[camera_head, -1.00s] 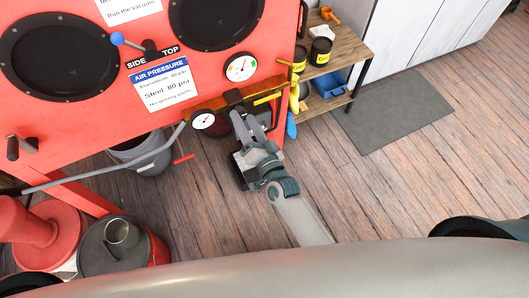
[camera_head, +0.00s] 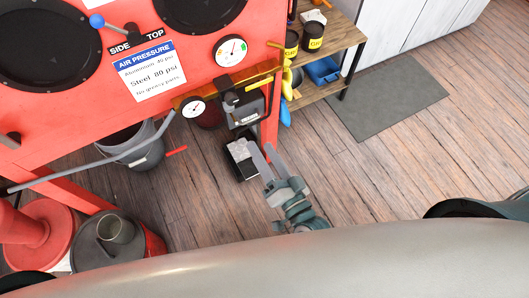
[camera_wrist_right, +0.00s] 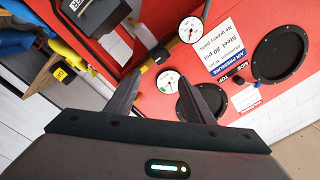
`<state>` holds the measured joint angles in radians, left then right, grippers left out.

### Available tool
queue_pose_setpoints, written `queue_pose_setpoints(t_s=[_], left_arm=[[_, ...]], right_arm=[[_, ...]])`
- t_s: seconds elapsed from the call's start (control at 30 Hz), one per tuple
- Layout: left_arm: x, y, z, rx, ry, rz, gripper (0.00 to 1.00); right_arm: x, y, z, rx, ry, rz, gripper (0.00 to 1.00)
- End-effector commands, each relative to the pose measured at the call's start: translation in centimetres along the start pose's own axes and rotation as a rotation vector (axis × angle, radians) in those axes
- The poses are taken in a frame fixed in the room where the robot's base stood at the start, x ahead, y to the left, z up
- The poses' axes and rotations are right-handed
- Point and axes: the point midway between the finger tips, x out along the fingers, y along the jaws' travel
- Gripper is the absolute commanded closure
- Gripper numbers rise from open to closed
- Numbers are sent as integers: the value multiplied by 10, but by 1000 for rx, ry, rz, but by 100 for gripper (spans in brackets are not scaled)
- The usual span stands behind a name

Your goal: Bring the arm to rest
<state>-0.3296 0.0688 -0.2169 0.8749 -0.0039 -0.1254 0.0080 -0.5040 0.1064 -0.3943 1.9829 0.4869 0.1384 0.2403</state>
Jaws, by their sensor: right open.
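My right gripper (camera_head: 264,163) is in the lower middle of the head view, over the wooden floor and in front of the red blasting cabinet (camera_head: 70,115). Its two fingers are apart with nothing between them. In the right wrist view the spread fingers (camera_wrist_right: 160,95) point toward the cabinet front with its gauges and round black ports. The fingertips look clear of the cabinet. My left gripper is not in view.
A black pedal box (camera_head: 241,160) sits on the floor beside my right gripper. A wooden shelf (camera_head: 335,40) with cans and a blue bin stands to the right of the cabinet. Buckets (camera_head: 143,152) stand at left. The floor (camera_head: 400,170) at right is clear, with a grey mat (camera_head: 390,105).

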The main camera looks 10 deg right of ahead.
Motion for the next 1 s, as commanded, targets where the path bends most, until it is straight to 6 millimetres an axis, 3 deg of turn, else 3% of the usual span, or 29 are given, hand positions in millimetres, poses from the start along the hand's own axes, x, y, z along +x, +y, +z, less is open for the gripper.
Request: queue_pose_setpoints(t_s=[0.13,0.73,0.87,1.0], left_arm=[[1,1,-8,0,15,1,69],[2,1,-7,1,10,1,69],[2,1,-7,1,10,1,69],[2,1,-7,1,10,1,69]], right_arm=[[-3,0,0,0,0,0,52],[-3,3,3,-6,-6,5,52],[-3,20,17,-37,-36,30,52],[-6,58,50,-109,-111,89,52]])
